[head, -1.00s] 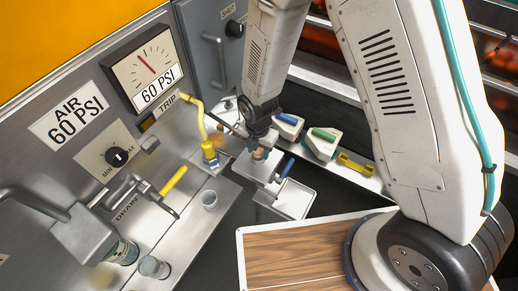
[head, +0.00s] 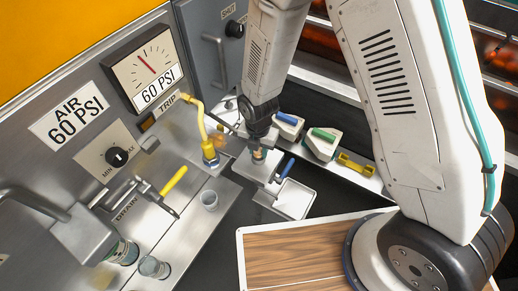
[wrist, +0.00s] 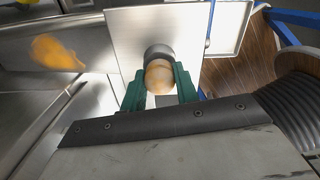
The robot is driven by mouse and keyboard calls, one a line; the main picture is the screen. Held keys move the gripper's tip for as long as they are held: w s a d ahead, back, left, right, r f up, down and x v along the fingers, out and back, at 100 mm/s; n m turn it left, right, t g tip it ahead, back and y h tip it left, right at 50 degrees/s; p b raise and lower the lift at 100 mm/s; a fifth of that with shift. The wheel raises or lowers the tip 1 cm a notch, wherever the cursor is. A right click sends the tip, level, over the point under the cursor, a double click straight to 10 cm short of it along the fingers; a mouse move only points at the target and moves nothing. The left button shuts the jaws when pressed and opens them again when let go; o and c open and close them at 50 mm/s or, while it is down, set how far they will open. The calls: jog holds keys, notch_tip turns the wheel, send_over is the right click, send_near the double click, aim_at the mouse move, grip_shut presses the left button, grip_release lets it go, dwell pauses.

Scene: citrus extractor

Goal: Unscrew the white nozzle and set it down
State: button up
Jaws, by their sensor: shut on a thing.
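My gripper (head: 258,153) is at a square metal plate (head: 252,166) in the middle of the head view. In the wrist view its green fingers (wrist: 160,88) are shut on a round-ended, tan to cream piece (wrist: 158,77). A grey metal cylinder (wrist: 158,52) is directly behind this piece, in front of the square plate (wrist: 120,40). The piece looks tan rather than plain white, and I cannot tell for sure that it is the white nozzle. I cannot tell whether it is still joined to the cylinder. The fingers hide its sides.
A yellow pipe (head: 203,115) rises left of my gripper. Blocks with blue (head: 289,119) and green (head: 323,134) tops stand behind right. A wooden board (head: 285,262) lies at front.

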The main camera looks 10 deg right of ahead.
jog(key=shift+n, duration=0.7)
jog(key=shift+n, duration=0.9)
jog(key=shift+n, duration=0.9)
jog(key=shift+n, duration=0.8)
